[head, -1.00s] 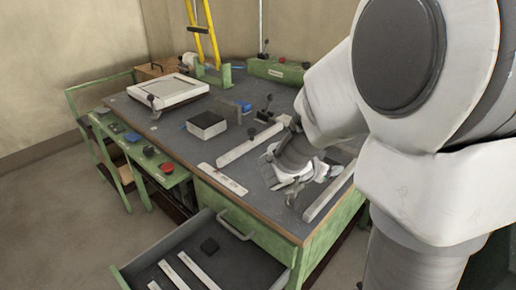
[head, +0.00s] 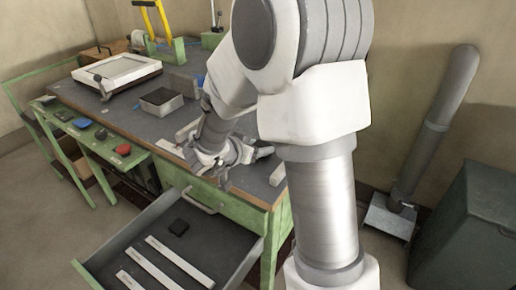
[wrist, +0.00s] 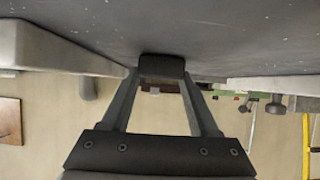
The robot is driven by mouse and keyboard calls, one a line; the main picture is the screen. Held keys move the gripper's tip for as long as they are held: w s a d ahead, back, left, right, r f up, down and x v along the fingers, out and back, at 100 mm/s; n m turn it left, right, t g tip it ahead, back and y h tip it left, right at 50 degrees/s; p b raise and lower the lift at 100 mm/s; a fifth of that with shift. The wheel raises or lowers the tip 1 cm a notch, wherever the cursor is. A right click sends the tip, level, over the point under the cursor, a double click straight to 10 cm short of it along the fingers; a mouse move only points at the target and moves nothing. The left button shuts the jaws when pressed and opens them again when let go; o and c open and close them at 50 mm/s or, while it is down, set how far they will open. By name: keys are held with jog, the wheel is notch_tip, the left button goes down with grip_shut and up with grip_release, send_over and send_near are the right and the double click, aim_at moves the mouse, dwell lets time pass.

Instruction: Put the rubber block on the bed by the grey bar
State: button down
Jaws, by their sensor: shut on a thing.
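My gripper (wrist: 162,76) is shut on a small dark rubber block (wrist: 162,65), held between its fingertips in the wrist view. The block is close to the dark grey bench surface; I cannot tell whether it touches. In the head view my gripper (head: 222,160) is low over the front right part of the bench, and the block cannot be made out there. A light grey bar (head: 278,173) lies right of my gripper near the bench's right edge. Another pale bar (head: 186,131) is partly hidden behind my wrist. Pale bars flank the block in the wrist view, at left (wrist: 60,45) and right (wrist: 275,85).
A dark-topped box (head: 161,101) and a white frame (head: 117,73) stand farther left on the bench. A grey-green cabinet (head: 470,235) stands at the right.

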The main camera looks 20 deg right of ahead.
jog(key=shift+f, duration=0.15)
jog(key=shift+c, duration=0.7)
grip_release()
